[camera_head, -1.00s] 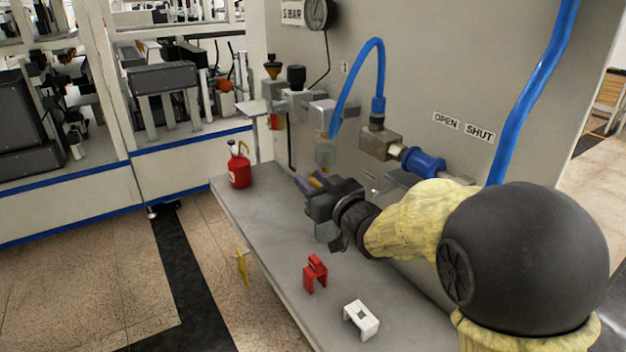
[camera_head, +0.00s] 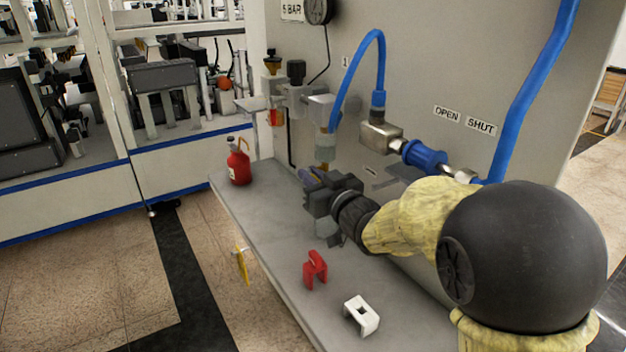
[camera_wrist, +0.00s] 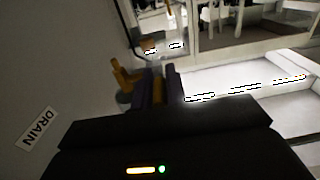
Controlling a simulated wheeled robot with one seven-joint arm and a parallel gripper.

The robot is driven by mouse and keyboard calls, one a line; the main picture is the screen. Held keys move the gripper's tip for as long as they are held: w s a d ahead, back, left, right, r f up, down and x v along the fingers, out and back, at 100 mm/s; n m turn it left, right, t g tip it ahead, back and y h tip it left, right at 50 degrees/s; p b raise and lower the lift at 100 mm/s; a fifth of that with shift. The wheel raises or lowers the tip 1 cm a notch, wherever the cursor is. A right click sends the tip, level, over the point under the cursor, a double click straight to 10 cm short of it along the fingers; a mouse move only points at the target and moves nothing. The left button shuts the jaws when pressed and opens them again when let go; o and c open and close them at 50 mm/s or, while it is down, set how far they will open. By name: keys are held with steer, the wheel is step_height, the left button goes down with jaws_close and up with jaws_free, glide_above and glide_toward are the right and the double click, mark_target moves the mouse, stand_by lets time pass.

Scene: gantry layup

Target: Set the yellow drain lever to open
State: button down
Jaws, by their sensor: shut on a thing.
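My gripper (camera_head: 311,180) is low in front of the panel, just above the bench, below the clear bowl under the fittings. In the wrist view its two dark purple fingers (camera_wrist: 160,88) are closed on the yellow drain lever (camera_wrist: 158,90), which shows as a narrow strip between them. Another yellow part (camera_wrist: 124,75) stands just left of the fingers, above a dull round piece. A DRAIN label (camera_wrist: 37,129) is on the panel at the left. In the head view the gripper mostly hides the lever, so its exact angle cannot be told.
A red bottle (camera_head: 238,164) stands at the bench's far left corner. A red clip (camera_head: 315,269) and a white clip (camera_head: 361,314) lie on the bench (camera_head: 270,222) near its front edge. A blue hose (camera_head: 357,67) loops above my gripper. OPEN and SHUT labels (camera_head: 464,121) are on the panel above a blue fitting (camera_head: 424,157).

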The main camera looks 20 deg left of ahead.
steer(key=shift+f+b, duration=0.3)
steer(key=shift+b, duration=0.6)
steer(key=y+b, duration=0.1)
steer(key=b, duration=0.1)
steer(key=shift+f+t+b, duration=0.2)
steer(key=shift+t+b, duration=0.1)
steer(key=shift+t, duration=0.1)
steer(key=b, duration=0.2)
steer(key=t+y+b, duration=0.1)
steer(key=b, duration=0.2)
steer(key=shift+f+b, duration=0.25)
steer(key=shift+b, duration=0.1)
steer(key=t+y+b, duration=0.1)
steer(key=b, duration=0.3)
steer(key=shift+y+b, duration=0.3)
steer(key=shift+a+r+t+y+b, duration=0.15)
steer(key=shift+t+y+b, duration=0.15)
steer(key=shift+b, duration=0.55)
steer(key=c, duration=1.4)
jaws_free()
steer(key=shift+c, duration=0.2)
steer(key=shift+r+p, duration=0.3)
steer(key=shift+p, duration=0.35)
